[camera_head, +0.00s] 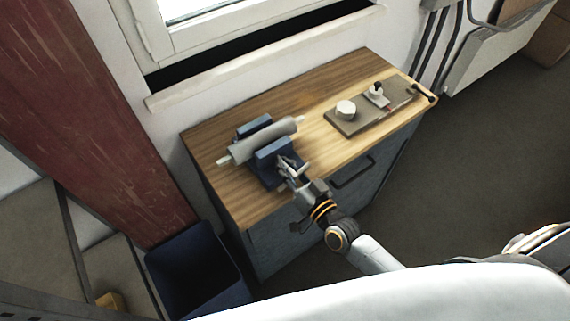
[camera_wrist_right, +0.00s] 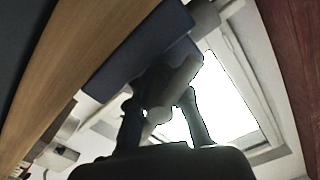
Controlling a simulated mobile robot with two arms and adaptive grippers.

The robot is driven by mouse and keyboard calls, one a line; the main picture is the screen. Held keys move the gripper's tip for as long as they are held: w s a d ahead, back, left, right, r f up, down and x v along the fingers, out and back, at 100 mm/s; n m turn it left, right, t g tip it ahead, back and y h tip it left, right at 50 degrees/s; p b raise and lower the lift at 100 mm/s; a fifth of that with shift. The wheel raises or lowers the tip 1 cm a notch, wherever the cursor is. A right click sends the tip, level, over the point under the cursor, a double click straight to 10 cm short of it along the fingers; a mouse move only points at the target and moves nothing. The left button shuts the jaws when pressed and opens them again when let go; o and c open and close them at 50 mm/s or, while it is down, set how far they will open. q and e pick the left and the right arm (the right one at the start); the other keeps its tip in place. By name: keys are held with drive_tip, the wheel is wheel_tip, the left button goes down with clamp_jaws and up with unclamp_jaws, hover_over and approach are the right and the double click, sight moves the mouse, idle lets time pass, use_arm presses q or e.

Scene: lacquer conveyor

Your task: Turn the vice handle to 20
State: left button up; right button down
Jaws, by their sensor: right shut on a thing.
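A blue vice (camera_head: 262,140) stands on the left part of the wooden cabinet top, with a grey cylinder (camera_head: 262,139) lying between its jaws. My right gripper (camera_head: 287,169) is at the vice's front end, shut on the vice handle. In the right wrist view, the handle (camera_wrist_right: 165,88) is a pale bar between the two fingers (camera_wrist_right: 160,115), with the blue vice body (camera_wrist_right: 140,50) behind it. The handle is mostly hidden by the gripper in the head view, and no scale or number is readable. My left gripper is not in view.
A grey plate (camera_head: 352,122) with a white round knob (camera_head: 346,109) and a small switch-like part (camera_head: 377,91) lies at the cabinet's right. A black handle (camera_head: 425,93) is at its right end. A dark blue bin (camera_head: 197,268) stands left of the cabinet. The window is behind.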

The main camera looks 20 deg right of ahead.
sight(296, 178)
idle(0.3)
drive_tip(key=c, duration=1.2)
unclamp_jaws()
drive_tip(key=shift+s+d, duration=0.15)
drive_tip(key=shift+s, duration=0.2)
drive_tip(key=v, duration=0.6)
drive_tip(key=shift+s+d, duration=0.1)
drive_tip(key=shift+s, duration=0.25)
